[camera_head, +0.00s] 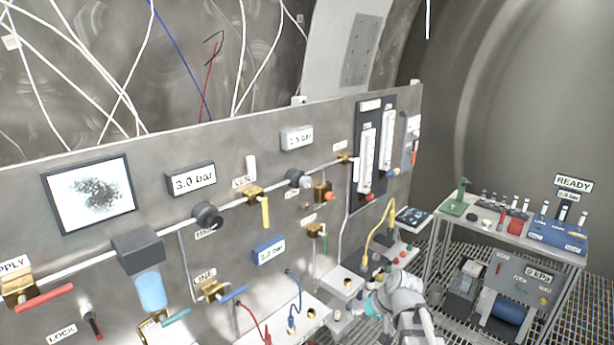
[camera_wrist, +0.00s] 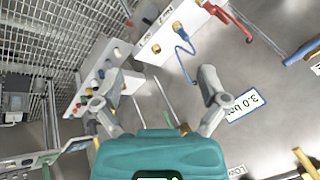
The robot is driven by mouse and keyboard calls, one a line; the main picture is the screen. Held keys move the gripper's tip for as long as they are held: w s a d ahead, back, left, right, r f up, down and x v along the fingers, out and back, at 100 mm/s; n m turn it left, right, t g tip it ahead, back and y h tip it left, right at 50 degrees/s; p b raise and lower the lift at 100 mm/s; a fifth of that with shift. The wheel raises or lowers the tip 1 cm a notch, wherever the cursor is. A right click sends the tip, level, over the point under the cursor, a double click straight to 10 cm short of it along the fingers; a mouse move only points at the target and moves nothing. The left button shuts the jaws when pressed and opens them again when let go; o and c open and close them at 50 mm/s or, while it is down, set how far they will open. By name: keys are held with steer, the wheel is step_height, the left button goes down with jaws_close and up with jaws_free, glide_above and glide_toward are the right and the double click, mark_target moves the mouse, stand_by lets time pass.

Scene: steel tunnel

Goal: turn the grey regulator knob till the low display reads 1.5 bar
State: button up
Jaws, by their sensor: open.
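The grey regulator knob (camera_head: 298,178) sits on the pipe along the wall panel in the head view, below a white display (camera_head: 297,138). That display appears to read 1.5 bar, though its first digit is unclear. A darker round knob (camera_head: 207,215) sits further left, below a display (camera_head: 190,180) reading 3.0 bar. My gripper (camera_wrist: 160,85) is open and empty in the wrist view, its two fingers spread wide. In the head view my arm is low at the right of the panel, well apart from the grey knob. The grey knob is not identifiable in the wrist view.
A blue cable (camera_head: 292,305) and a red cable (camera_head: 255,325) hang low on the panel. A yellow valve handle (camera_head: 265,212) lies left of the grey knob. A cart (camera_head: 470,218) with instruments stands right.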

steer(key=w+a+r+t+y+p, duration=0.3)
steer(key=w+a+r+y+p, duration=0.3)
steer(key=w+r, duration=0.65)
steer(key=m+t+y+p, duration=0.2)
steer(key=t+y+p, duration=0.1)
steer(key=t, duration=0.3)
glide_toward(309, 182)
steer(key=v, duration=0.3)
steer(key=shift+d, duration=0.1)
steer(key=x, duration=1.4)
steer(key=shift+s+f, duration=0.1)
steer(key=c, duration=1.1)
steer(key=shift+c, duration=0.2)
steer(key=shift+m, duration=0.5)
